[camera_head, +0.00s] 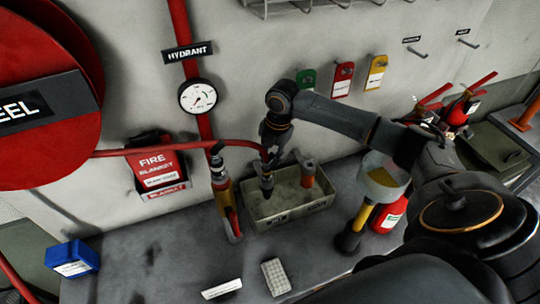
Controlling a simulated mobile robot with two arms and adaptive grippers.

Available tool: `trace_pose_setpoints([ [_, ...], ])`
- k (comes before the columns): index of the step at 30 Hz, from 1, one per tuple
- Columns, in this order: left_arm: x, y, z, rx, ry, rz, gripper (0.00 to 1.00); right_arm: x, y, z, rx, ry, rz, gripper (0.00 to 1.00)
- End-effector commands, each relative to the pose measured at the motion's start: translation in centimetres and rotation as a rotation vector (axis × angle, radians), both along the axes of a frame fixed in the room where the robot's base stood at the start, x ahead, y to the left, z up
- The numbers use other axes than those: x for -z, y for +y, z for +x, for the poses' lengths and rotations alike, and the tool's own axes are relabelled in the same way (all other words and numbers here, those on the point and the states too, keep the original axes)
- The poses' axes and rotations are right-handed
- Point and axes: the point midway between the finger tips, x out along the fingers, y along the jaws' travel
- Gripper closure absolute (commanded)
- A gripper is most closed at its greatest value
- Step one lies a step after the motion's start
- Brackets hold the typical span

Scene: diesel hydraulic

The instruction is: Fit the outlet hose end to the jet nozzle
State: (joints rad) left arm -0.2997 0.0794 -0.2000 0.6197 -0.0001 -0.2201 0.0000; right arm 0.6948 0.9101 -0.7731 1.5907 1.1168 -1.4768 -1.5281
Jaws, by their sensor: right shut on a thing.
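My right arm reaches in from the right, and my right gripper (269,155) points down over a grey bin, shut around the end of the red hose (190,149). The hose runs to it from the reel at left. A dark metallic hose end or coupling (266,183) hangs below the fingers, over the bin; its lower tip is hard to make out. An orange-topped fitting (308,174) stands in the right part of the bin, apart from the gripper. I cannot tell surely which piece is the jet nozzle. My left gripper is out of view.
The grey bin (300,216) stands against the wall. A yellow and red upright piece (228,207) is left of it, and a yellow-handled tool (362,217) and red bottle (388,216) are right. A blue box (73,259) is at left.

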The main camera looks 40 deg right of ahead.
Motion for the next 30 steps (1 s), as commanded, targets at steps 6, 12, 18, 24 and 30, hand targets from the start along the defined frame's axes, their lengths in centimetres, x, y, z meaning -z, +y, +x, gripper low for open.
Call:
trace_pose_setpoints([
  [6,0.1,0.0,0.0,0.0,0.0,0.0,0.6,0.4,0.0,0.0,0.0,-0.001,0.0,1.0],
  [12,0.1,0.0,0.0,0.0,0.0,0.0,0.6,0.4,0.0,0.0,0.0,-0.001,0.0,0.74],
  [18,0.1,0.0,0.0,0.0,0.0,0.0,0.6,0.4,0.0,0.0,0.0,0.0,0.0,0.5],
  [24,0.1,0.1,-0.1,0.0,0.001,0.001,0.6,0.4,0.0,0.0,0.0,0.0,0.0,0.5],
  [30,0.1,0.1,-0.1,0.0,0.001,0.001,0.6,-1.3,-0.2,-0.1,0.0,-0.004,-0.001,0.5],
])
